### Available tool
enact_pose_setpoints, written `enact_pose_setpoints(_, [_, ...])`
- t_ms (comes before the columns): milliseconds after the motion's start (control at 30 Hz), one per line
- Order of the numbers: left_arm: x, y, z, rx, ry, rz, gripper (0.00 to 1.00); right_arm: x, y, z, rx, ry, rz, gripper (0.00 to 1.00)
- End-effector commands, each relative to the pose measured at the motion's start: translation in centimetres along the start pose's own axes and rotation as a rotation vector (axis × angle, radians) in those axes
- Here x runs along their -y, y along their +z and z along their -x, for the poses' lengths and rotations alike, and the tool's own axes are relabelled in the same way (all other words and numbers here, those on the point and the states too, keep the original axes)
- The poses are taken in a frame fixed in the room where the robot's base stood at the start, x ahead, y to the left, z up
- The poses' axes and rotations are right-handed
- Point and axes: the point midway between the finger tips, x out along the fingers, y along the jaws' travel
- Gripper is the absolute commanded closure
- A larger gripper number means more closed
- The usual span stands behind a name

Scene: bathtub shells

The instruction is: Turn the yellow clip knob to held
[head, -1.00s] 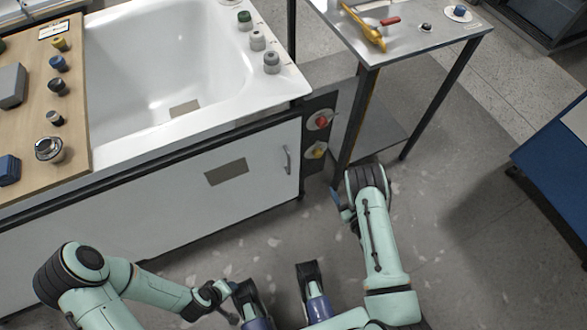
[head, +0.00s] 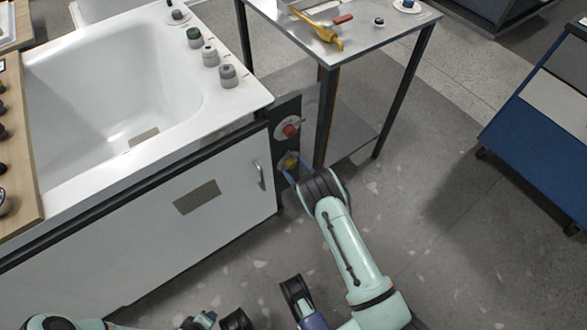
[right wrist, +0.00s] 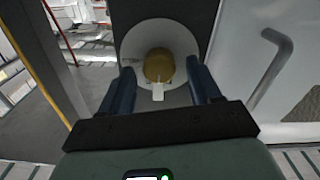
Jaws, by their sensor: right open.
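The yellow clip knob (head: 289,161) is on the dark panel at the right end of the tub's front. In the right wrist view the knob (right wrist: 158,64) sits on a round pale dial (right wrist: 178,38), with a white pointer tab (right wrist: 158,91) toward the bottom of the picture. My right gripper (right wrist: 160,72) is open, its two blue fingers on either side of the knob, with gaps visible. In the head view the wrist hides part of the fingers. My left gripper (head: 205,320) is low at the bottom edge, partly cut off, its jaws unclear.
A red knob (head: 289,130) is just above the yellow one on the same panel (head: 287,108). A door handle (head: 259,174) is to the left. A metal table (head: 372,40) has its dark leg (head: 325,115) close on the right. Open floor (head: 420,220) lies farther right.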

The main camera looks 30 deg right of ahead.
Motion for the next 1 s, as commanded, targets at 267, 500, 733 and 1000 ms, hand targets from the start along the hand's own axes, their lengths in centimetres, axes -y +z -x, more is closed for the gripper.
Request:
enact_pose_setpoints(267, [0.23, 0.23, -0.13, 0.008, -0.004, 0.003, 0.57, -0.03, -0.05, -0.48, 0.000, 0.000, 0.000, 0.37])
enact_pose_setpoints(500, [0.22, 0.23, -0.13, 0.007, -0.004, 0.002, 0.57, -0.02, -0.03, -0.45, 0.000, 0.000, 0.000, 0.89])
enact_pose_setpoints(733, [0.20, 0.21, -0.12, 0.007, -0.004, 0.002, 0.57, -0.04, -0.01, -0.42, 0.001, 0.001, -0.008, 0.93])
enact_pose_setpoints(1000, [-0.01, -0.04, 0.06, -0.001, 0.000, 0.000, 0.57, -0.19, 0.04, -0.37, 0.002, 0.003, -0.101, 0.93])
